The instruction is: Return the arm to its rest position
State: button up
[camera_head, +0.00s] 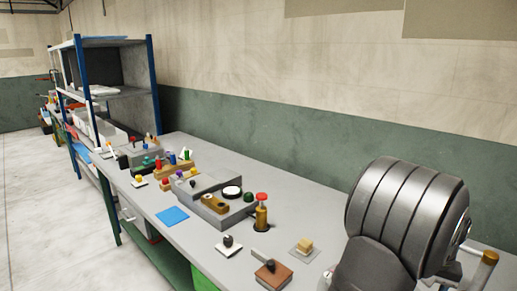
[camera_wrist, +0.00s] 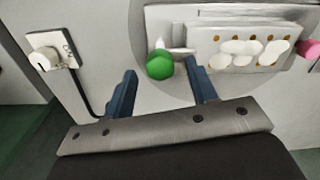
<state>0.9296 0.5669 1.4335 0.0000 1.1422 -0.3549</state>
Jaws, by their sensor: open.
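My gripper (camera_wrist: 160,68) shows in the wrist view with its two blue fingers spread apart. Nothing is held between them. A green ball-shaped knob (camera_wrist: 160,65) appears between the fingertips, beyond them; I cannot tell how far away it is. A grey plate with several white rounded pieces (camera_wrist: 245,48) lies to its right. In the head view my arm's dark ribbed link (camera_head: 405,215) fills the lower right, over the near end of the bench. My gripper cannot be seen in the head view.
A shelf rack (camera_head: 120,100) stands at the far end. A white switch box (camera_wrist: 50,52) with a cable is left of the fingers.

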notch_tip(320, 180, up, 17)
notch_tip(320, 180, down, 18)
jog(key=shift+r, duration=0.1)
jog(key=shift+f+m, duration=0.25)
jog(key=shift+m, duration=0.05)
jog(key=m, duration=0.3)
jog(key=shift+m, duration=0.3)
jog(key=m, duration=1.2)
jog(key=shift+m, duration=0.3)
